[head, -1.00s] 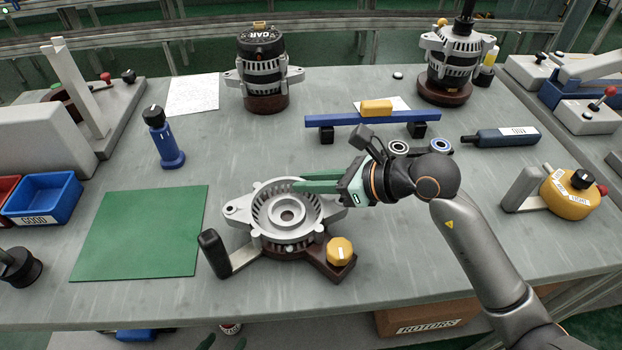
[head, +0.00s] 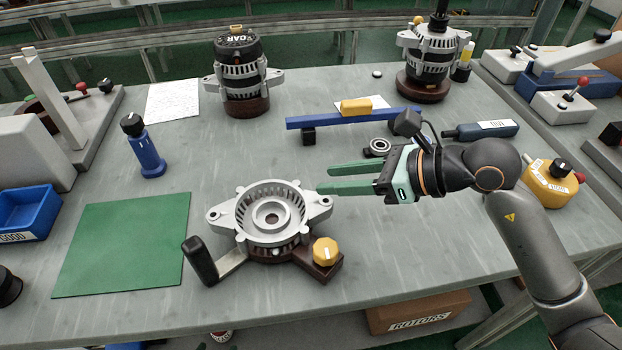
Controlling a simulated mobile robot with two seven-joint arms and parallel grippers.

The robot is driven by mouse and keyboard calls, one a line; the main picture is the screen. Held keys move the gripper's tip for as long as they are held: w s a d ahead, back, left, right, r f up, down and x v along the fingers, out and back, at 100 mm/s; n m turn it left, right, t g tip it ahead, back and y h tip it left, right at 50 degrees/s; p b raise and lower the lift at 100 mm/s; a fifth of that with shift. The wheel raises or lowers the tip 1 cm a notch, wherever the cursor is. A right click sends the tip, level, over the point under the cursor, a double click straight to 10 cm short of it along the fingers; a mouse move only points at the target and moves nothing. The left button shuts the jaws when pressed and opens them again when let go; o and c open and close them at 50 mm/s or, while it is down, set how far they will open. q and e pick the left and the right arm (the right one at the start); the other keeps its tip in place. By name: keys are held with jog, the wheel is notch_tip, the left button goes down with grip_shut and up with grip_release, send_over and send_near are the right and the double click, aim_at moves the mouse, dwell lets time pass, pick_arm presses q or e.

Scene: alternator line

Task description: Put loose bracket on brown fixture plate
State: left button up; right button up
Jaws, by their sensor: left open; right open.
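The loose bracket (head: 242,216), a round silver-grey ring with slotted walls and side ears, sits on the brown fixture plate (head: 325,271) left of centre in the head view. It looks level, and its open face is up. The bracket covers most of the plate; the brown right-hand arm shows with a yellow knob (head: 325,251) on it. My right gripper (head: 323,178), with green fingers, is open and empty just up and right of the bracket's right ear, apart from it. My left gripper is not in view.
A black-handled lever (head: 200,261) extends left of the fixture. A green mat (head: 122,245) lies further left. A blue bar (head: 352,118) on black feet, a bearing ring (head: 377,147) and a blue tool (head: 482,130) lie behind my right gripper. Clear bench is in front of it.

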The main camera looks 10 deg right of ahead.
jog(key=v, duration=0.3)
dwell(0.6)
dwell(1.0)
